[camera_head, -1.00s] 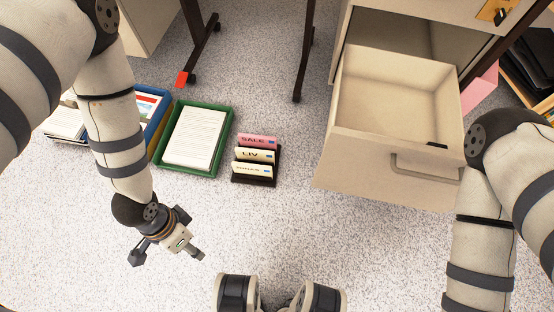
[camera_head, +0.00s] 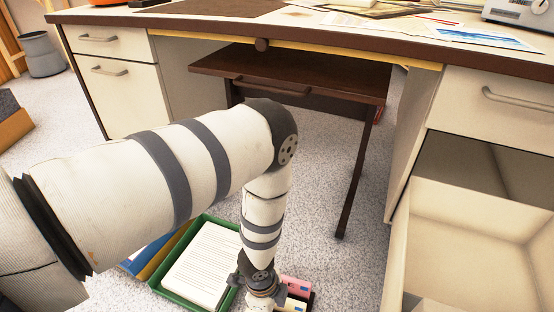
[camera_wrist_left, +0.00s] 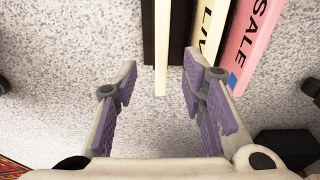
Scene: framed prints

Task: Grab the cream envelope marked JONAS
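In the left wrist view, a pale cream envelope (camera_wrist_left: 162,48) shows edge-on, standing in a dark holder (camera_wrist_left: 178,35). No marking on it is readable from here. Beside it on the right stand a cream envelope marked LIV (camera_wrist_left: 209,28) and a pink one marked SALE (camera_wrist_left: 247,40). My left gripper (camera_wrist_left: 160,72) is open, with the unreadable envelope's near end between its fingers and a gap on either side. In the head view, my left gripper (camera_head: 262,291) is over the holder and hides part of it; the pink envelope (camera_head: 296,285) shows beside it. My right gripper is out of view.
A green tray of papers (camera_head: 172,287) lies on the floor left of the holder. A blue tray (camera_head: 138,262) is farther left. A desk (camera_head: 255,28) stands behind, with a dark table leg (camera_head: 352,195) and an open drawer (camera_head: 470,235) at right. Speckled floor lies between.

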